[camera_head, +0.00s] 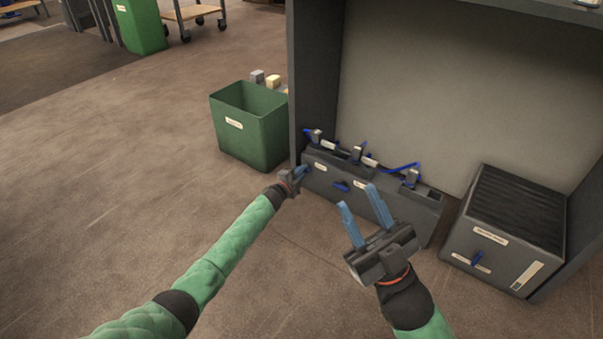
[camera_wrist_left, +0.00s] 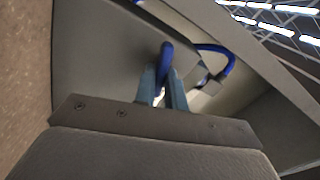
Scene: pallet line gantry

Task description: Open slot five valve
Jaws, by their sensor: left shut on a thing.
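A dark grey valve box (camera_head: 425,207) with several pale labels on its front stands low inside a grey cabinet. My left gripper (camera_head: 302,172) is at the left end of the box's front. In the left wrist view its blue fingers are shut on a blue valve handle (camera_wrist_left: 166,52). Another blue handle (camera_head: 341,186) sits further right on the same front, untouched. My right gripper (camera_head: 357,197) is open and empty, in front of the box, and hides part of its front. The label writing is too small to read, so I cannot tell which valve is slot five.
Blue hoses and fittings (camera_head: 357,153) run along the top of the box. A grey unit (camera_head: 478,246) with a ribbed top and a blue handle stands at the right. A green bin (camera_head: 246,137) stands left of the cabinet wall (camera_head: 296,80).

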